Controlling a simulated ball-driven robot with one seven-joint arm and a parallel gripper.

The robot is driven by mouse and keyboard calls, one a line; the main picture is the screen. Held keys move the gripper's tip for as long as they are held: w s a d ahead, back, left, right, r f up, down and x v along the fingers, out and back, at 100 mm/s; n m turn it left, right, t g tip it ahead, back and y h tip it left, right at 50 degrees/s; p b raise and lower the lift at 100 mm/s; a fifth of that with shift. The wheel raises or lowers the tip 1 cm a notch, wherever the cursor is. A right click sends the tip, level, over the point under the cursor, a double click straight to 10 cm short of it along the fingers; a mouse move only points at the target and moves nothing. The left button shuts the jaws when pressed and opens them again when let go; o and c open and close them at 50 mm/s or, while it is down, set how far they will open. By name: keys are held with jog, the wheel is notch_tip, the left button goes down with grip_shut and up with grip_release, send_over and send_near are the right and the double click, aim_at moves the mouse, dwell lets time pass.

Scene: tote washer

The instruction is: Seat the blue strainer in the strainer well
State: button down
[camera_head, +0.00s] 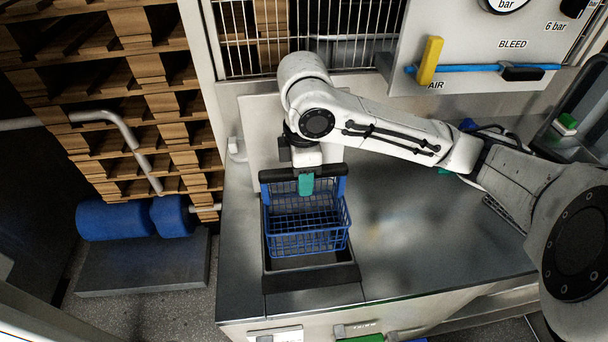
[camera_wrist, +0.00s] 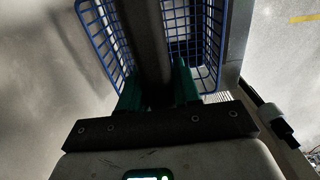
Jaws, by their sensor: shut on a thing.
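The blue strainer (camera_head: 308,232) is a wire basket with blue side uprights and a dark bar handle across its top. My gripper (camera_head: 306,184) is shut on that handle, with teal fingers on either side of it. In the wrist view the fingers (camera_wrist: 158,90) straddle the dark bar, and the blue mesh (camera_wrist: 205,40) shows on both sides. The strainer well (camera_head: 312,278) is a dark-rimmed rectangular opening in the steel counter. The strainer hangs over the well, roughly upright; part of the opening shows in front of it. I cannot tell how far its bottom is inside.
The steel counter (camera_head: 420,235) is clear to the right of the well. A panel with a yellow valve handle (camera_head: 430,60) stands behind, beside a wire grille (camera_head: 345,45). Stacked wooden pallets (camera_head: 110,110) and blue rollers (camera_head: 120,220) are at the left.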

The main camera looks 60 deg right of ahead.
jog(key=shift+f, duration=0.15)
jog(key=shift+f+b, duration=0.35)
dwell(0.3)
jog(key=shift+f+b, duration=0.45)
jog(key=shift+f, duration=0.15)
jog(key=shift+f+b, duration=1.35)
jog(key=shift+f, duration=0.3)
jog(key=shift+f+b, duration=1.4)
jog(key=shift+f, duration=0.35)
